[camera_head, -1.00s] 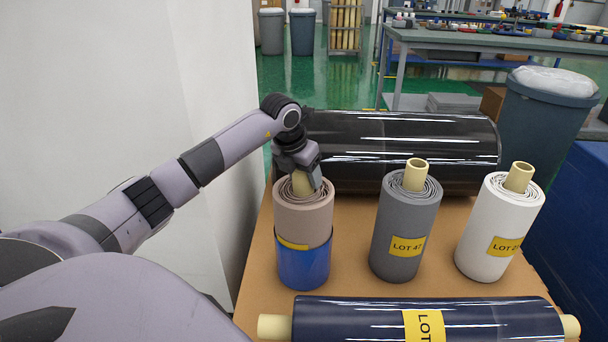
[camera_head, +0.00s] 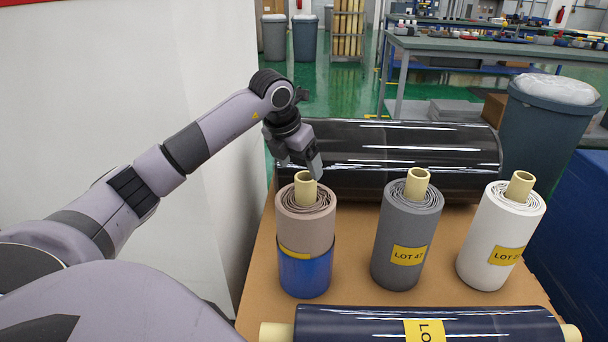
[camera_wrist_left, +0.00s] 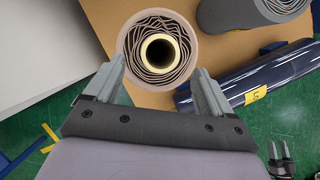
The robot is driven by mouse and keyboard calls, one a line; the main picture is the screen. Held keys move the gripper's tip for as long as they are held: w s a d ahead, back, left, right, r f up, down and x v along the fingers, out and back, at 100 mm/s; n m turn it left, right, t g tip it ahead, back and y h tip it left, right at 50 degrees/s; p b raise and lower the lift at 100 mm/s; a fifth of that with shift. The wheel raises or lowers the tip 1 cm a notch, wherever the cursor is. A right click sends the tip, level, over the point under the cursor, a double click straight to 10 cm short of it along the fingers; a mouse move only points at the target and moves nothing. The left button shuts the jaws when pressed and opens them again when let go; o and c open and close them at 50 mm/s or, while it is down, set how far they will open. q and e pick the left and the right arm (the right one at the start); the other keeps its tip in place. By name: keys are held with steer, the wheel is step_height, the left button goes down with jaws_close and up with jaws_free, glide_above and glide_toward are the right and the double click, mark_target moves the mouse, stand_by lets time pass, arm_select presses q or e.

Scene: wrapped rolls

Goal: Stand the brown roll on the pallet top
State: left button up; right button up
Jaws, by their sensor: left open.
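The brown roll (camera_head: 305,225) stands upright at the left of the cardboard-coloured pallet top (camera_head: 350,270), with its pale core showing at the top. A blue part (camera_head: 305,275) surrounds or sits under its lower end; I cannot tell which. In the left wrist view the brown roll (camera_wrist_left: 132,60) is seen end-on, beyond the fingertips. My left gripper (camera_head: 304,172) is open and empty, just above the roll's top by the core. Its fingers also show in the left wrist view (camera_wrist_left: 158,75). What seems to be my right gripper (camera_wrist_left: 280,153) shows small at the lower right there.
A grey roll (camera_head: 405,240) and a white roll (camera_head: 500,240) stand to the right. A navy roll (camera_head: 370,320) lies at the front, and a large black roll (camera_head: 410,155) lies behind. A white wall (camera_head: 130,90) borders the left. Bare board shows between the standing rolls.

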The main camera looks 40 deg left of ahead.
arm_select(q)
steer(key=v, duration=0.4)
steer(key=shift+s+r, duration=0.15)
steer(key=shift+r, duration=0.1)
stand_by(0.3)
